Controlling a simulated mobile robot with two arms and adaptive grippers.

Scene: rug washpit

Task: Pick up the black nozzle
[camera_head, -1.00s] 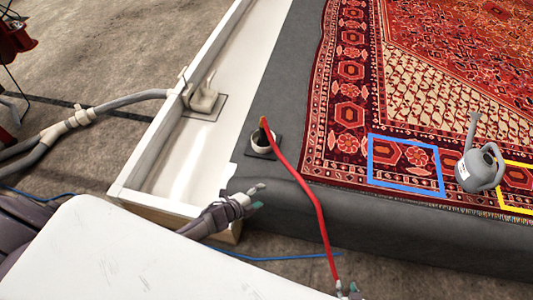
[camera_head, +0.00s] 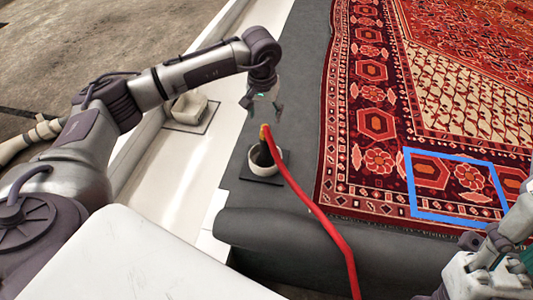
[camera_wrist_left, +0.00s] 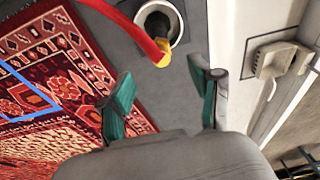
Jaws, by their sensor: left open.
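The black nozzle (camera_head: 262,156) stands in a small white cup (camera_head: 278,163) on a dark square base, on the grey edge beside the rug. A red hose (camera_head: 318,212) with a yellow end piece lies against it. In the left wrist view the nozzle (camera_wrist_left: 157,25) shows inside the cup at the top, partly covered by the hose's end. My left gripper (camera_head: 264,108) is open and empty, above and just behind the cup; its green-padded fingers (camera_wrist_left: 160,85) are apart. My right gripper (camera_head: 492,252) is at the lower right, partly cut off; its fingers are unclear.
The patterned red rug (camera_head: 375,105) fills the right, with a blue square outline (camera_head: 457,217) on it. A white trough (camera_head: 190,150) with a pale fitting (camera_head: 189,108) runs along the left. The grey strip around the cup is otherwise clear.

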